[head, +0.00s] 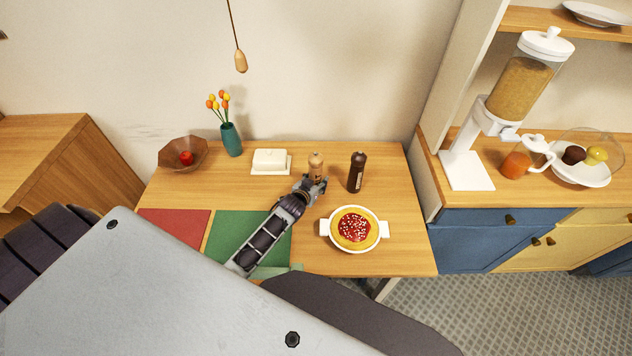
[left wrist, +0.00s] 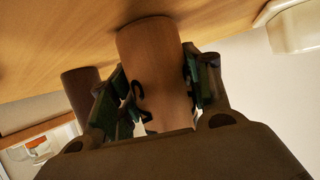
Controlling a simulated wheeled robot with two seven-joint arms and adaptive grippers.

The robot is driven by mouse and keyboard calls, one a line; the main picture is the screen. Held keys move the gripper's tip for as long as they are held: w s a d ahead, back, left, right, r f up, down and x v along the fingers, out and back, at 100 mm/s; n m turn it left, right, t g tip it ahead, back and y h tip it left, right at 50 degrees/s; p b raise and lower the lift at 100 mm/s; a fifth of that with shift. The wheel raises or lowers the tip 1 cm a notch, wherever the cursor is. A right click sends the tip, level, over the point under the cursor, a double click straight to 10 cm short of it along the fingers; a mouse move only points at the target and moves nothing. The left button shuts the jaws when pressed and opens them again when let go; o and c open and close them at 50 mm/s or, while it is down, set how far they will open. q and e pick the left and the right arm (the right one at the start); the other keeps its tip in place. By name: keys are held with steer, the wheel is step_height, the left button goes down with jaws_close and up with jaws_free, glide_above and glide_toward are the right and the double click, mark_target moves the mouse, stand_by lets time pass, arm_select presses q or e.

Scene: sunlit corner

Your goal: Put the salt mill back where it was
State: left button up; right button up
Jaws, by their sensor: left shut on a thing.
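The light wooden mill, the salt mill (head: 316,164), is upright near the back of the wooden table, between the butter dish and a dark pepper mill (head: 357,172). My left gripper (head: 315,182) is shut around it from the front. In the left wrist view the salt mill (left wrist: 155,65) is between the green-padded fingers (left wrist: 158,95), with part of a black letter on its side. The pepper mill (left wrist: 80,92) shows behind, apart from it. I cannot tell whether the salt mill's base touches the table. My right gripper is in neither view.
A white butter dish (head: 270,161) stands left of the salt mill. A dish with a red-topped tart (head: 355,229) is at front right. A teal vase (head: 231,140) and a wooden bowl (head: 170,160) are at back left. Red (head: 175,226) and green (head: 230,232) mats lie at the front.

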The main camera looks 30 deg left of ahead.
arm_select(q)
steer(key=o, duration=1.2)
steer(key=shift+s+r, duration=0.1)
steer(key=shift+v, duration=5.95)
